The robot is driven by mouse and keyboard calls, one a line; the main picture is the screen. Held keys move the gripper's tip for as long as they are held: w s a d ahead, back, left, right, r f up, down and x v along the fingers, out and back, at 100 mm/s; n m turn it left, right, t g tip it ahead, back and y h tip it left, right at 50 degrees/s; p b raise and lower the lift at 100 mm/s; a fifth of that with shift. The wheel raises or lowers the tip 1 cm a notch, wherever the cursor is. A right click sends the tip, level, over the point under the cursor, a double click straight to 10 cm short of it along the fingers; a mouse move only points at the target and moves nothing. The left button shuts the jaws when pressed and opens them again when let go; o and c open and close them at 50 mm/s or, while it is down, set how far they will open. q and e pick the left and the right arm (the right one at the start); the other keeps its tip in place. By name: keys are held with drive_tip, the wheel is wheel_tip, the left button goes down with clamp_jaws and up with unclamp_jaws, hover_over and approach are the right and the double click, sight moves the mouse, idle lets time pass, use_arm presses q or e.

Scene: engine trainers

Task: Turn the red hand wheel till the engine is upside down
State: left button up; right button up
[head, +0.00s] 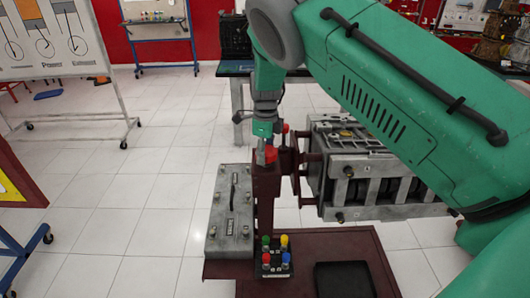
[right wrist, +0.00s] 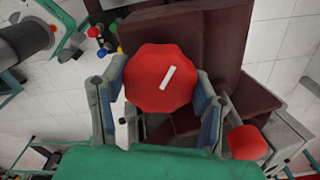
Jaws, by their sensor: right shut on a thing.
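The red hand wheel (head: 270,154) sits on top of the dark red stand (head: 265,188) in the head view. In the right wrist view the wheel (right wrist: 160,80) shows as a red many-sided knob with a white mark. My right gripper (head: 264,140) comes down over it and is shut on it, with one finger on each side. The grey engine (head: 365,175) is mounted to the right of the stand, with dark openings on the side facing me. My green right arm hides part of it. My left gripper is not in view.
A grey box (head: 230,212) with a handle lies left of the stand. A small block with coloured knobs (head: 275,258) and a black tray (head: 343,280) sit on the dark red base. A smaller red knob (right wrist: 248,142) is beside the wheel. Open tiled floor lies left.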

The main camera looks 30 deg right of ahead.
drive_tip(key=m, duration=0.7)
drive_tip(key=shift+w+d+r, duration=0.1)
drive_tip(key=shift+w, duration=0.05)
drive_tip(key=m, duration=0.6)
drive_tip(key=shift+m, duration=0.3)
drive_tip(key=o, duration=1.2)
wheel_tip(320, 180, up, 12)
drive_tip(key=shift+w+f, duration=0.1)
drive_tip(key=shift+f, duration=0.1)
